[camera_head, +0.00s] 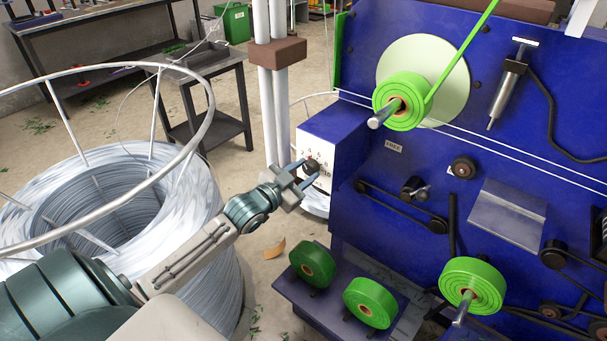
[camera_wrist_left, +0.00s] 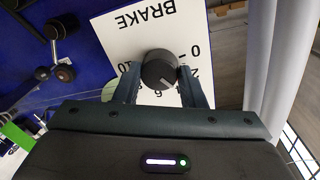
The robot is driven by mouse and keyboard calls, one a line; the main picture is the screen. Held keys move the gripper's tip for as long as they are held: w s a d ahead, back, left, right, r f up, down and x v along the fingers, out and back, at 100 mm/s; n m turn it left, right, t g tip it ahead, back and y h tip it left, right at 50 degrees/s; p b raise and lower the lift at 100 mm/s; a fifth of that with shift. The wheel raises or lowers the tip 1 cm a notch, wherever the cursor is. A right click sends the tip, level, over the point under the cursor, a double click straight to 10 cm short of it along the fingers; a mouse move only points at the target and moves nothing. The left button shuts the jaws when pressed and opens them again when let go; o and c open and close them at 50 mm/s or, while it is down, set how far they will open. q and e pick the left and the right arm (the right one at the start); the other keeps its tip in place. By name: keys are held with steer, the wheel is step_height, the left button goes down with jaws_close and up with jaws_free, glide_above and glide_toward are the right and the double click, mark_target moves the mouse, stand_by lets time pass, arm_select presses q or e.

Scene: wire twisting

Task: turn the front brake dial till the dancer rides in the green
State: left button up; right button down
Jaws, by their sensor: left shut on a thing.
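The brake dial (camera_head: 312,165) is a small black knob on a white plate (camera_head: 318,147) with numbers, on the left end of the blue machine. The left wrist view shows the dial (camera_wrist_left: 159,70) closer, with the word BRAKE and a scale beside it. My left gripper (camera_head: 304,172) is shut on the dial, one finger on each side; its fingers also show in the left wrist view (camera_wrist_left: 160,88). The dial's exact setting is hard to read. I cannot clearly make out the dancer or its green zone. My right gripper is not in view.
A large wire coil (camera_head: 190,200) with a white hoop frame stands at the left. Green tape rolls (camera_head: 405,112) sit on the blue machine panel (camera_head: 450,160), and others lie on a low shelf (camera_head: 335,320). White posts (camera_head: 272,100) rise just behind the dial plate.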

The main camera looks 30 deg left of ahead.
arm_select(q)
steer(key=m+b, duration=0.2)
steer(key=m, duration=0.2)
steer(key=shift+m+g+b, duration=0.3)
steer(key=shift+m+b, duration=0.2)
steer(key=shift+m, duration=0.8)
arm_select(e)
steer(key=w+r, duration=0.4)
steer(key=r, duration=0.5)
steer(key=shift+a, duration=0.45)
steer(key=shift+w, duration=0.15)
arm_select(q)
steer(key=o, duration=1)
steer(key=shift+s, duration=0.15)
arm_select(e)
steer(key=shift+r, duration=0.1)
